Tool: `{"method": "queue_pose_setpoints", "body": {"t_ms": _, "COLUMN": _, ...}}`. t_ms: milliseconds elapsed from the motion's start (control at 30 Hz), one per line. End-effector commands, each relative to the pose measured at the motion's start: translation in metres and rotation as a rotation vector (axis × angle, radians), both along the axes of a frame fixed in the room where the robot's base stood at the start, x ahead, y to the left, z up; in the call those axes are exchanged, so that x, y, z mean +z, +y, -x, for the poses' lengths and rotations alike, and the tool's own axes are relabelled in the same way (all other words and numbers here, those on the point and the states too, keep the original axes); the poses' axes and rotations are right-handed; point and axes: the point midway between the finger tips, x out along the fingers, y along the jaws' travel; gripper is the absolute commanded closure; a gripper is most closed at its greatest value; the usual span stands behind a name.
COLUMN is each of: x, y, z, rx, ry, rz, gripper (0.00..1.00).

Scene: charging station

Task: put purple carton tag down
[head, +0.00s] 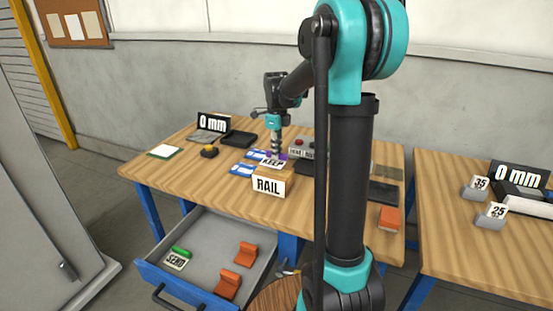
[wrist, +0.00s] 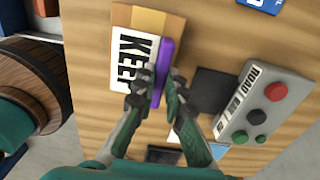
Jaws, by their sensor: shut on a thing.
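The purple carton tag (head: 284,155) is a purple bar with a white card reading KEEP (wrist: 130,60). In the wrist view its purple bar (wrist: 164,62) lies between the fingers of my gripper (wrist: 160,98), which is shut on it. The tag is over the tan block labelled RAIL (head: 268,186), which also shows in the wrist view (wrist: 150,20). I cannot tell whether the tag touches the block. In the head view my gripper (head: 277,151) points down from above, and its fingertips are small.
A grey button box (wrist: 265,105) stands right of the block in the wrist view. Blue-and-white cards (head: 245,168) lie left of the block on the wooden table. The open drawer (head: 205,232) below holds a green SEND tag (head: 179,254) and orange pieces (head: 245,254).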

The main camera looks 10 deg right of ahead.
Motion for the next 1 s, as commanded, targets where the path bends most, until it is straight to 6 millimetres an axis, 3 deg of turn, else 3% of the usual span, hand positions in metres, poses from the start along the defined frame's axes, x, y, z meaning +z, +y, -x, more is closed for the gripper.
{"method": "queue_pose_setpoints", "body": {"t_ms": 233, "x": -0.031, "y": 0.0, "z": 0.0, "rx": 0.0, "ry": 0.0, "rz": 0.0, "gripper": 1.0}}
{"method": "queue_pose_setpoints", "body": {"t_ms": 600, "x": -0.035, "y": 0.0, "z": 0.0, "rx": 0.0, "ry": 0.0, "rz": 0.0, "gripper": 1.0}}
{"method": "queue_pose_setpoints", "body": {"t_ms": 633, "x": -0.035, "y": 0.0, "z": 0.0, "rx": 0.0, "ry": 0.0, "rz": 0.0, "gripper": 0.85}}
{"method": "queue_pose_setpoints", "body": {"t_ms": 767, "x": -0.034, "y": 0.0, "z": 0.0, "rx": 0.0, "ry": 0.0, "rz": 0.0, "gripper": 0.69}}
{"method": "queue_pose_setpoints", "body": {"t_ms": 1000, "x": -0.034, "y": 0.0, "z": 0.0, "rx": 0.0, "ry": 0.0, "rz": 0.0, "gripper": 0.68}}
